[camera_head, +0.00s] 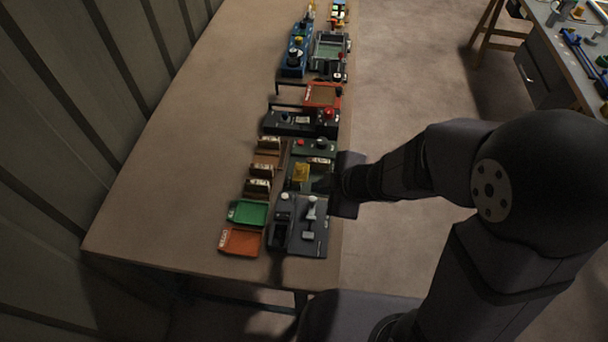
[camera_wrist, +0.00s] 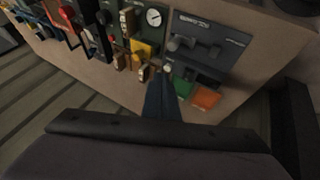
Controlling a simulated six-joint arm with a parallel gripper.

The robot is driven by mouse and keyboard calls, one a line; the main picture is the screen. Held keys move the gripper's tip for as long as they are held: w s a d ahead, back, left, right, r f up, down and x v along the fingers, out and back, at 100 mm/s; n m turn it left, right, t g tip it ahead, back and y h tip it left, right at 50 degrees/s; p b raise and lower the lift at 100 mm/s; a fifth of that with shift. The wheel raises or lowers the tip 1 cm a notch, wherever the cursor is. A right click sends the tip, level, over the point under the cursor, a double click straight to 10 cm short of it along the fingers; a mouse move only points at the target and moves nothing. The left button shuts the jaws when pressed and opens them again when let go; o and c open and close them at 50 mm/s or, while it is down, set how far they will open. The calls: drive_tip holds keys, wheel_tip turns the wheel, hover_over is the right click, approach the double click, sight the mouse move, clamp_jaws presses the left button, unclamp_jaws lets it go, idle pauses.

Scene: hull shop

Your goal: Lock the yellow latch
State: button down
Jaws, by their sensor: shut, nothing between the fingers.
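The yellow latch (camera_head: 301,172) sits on a dark green panel near the front end of the table. It also shows in the wrist view (camera_wrist: 143,48), partly behind small label blocks. My gripper (camera_head: 320,184) is just right of and slightly nearer than the latch in the head view. In the wrist view its dark fingers (camera_wrist: 159,80) are together and empty, with their tips below and right of the latch. I cannot tell whether they touch the panel. Whether the latch is locked is not clear.
A grey panel with levers (camera_head: 308,235) lies just nearer. A green tray (camera_head: 248,213) and an orange tray (camera_head: 240,241) are at its left. A black box with a red button (camera_head: 329,113) and other devices stand farther along. The table's left side (camera_head: 180,170) is clear.

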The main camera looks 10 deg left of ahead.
idle(0.3)
drive_tip(key=b, duration=0.6)
approach(296, 177)
drive_tip(key=s+f, duration=0.3)
drive_tip(key=shift+a+f, duration=0.15)
drive_tip(key=shift+a, duration=0.25)
drive_tip(key=w+p, duration=0.2)
drive_tip(key=shift+w+a, duration=0.35)
drive_tip(key=shift+w, duration=0.05)
drive_tip(key=shift+w+a+f+p, duration=0.15)
drive_tip(key=shift+w+p, duration=0.15)
drive_tip(key=shift+w, duration=0.55)
drive_tip(key=shift+w, duration=0.1)
